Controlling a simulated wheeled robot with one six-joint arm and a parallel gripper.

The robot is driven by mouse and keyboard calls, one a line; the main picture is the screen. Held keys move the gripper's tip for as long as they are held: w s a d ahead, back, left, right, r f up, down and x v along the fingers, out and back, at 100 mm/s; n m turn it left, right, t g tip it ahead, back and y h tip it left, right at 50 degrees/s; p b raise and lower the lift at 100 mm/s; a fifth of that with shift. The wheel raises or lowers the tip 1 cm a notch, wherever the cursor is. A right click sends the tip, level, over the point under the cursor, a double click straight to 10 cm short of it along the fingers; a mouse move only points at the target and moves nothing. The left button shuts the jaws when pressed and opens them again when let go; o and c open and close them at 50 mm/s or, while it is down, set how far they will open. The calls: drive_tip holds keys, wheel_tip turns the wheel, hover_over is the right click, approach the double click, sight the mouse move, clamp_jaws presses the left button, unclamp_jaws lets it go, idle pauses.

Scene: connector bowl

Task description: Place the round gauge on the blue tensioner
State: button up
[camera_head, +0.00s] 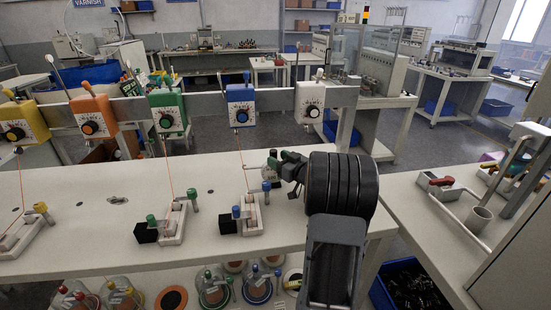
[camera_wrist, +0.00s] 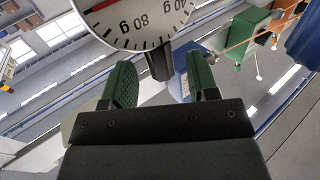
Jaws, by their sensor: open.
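The round gauge, a white dial with black marks and numbers (camera_wrist: 140,22), fills the top of the wrist view. Its upper part is cut off. A dark stem below the dial reaches down between the two green fingers of my gripper (camera_wrist: 157,62). The fingers are open, with visible gaps either side of the stem. In the head view my gripper (camera_head: 273,163) is above the table, below and right of the blue tensioner (camera_head: 241,105), pointing left. The blue tensioner hangs on the grey rail with a round dark knob. I cannot clearly make out the gauge in the head view.
Yellow, orange and green (camera_head: 168,111) tensioners hang left on the rail (camera_head: 207,104), a white one (camera_head: 309,103) right. Below, white fixtures with coloured knobs stand on the table (camera_head: 95,215). Glass-domed items sit on a lower shelf. A side table (camera_head: 410,200) is at right.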

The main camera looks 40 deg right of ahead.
drive_tip(key=shift+s+d, duration=0.15)
drive_tip(key=shift+s, duration=1.15)
drive_tip(key=shift+s+d, duration=0.15)
drive_tip(key=shift+s, duration=1.1)
drive_tip(key=shift+w, duration=0.15)
drive_tip(key=a+r+m+g+h+p, duration=0.25)
drive_tip(key=a+r+g+h, duration=0.2)
drive_tip(key=a+h, duration=0.4)
drive_tip(key=s+a+f+g+y, duration=0.1)
drive_tip(key=s+a+g+y, duration=0.1)
drive_tip(key=s+a, duration=0.4)
drive_tip(key=s+a+f+g+y, duration=0.2)
drive_tip(key=s+a+g, duration=0.2)
drive_tip(key=s+a, duration=0.2)
drive_tip(key=s+a+f+n+g+y+p, duration=0.1)
drive_tip(key=s+a+g+y, duration=0.1)
drive_tip(key=s+a, duration=0.4)
drive_tip(key=shift+s+a+f+g, duration=0.15)
drive_tip(key=shift+a+f+g, duration=0.25)
drive_tip(key=shift+a+g, duration=0.45)
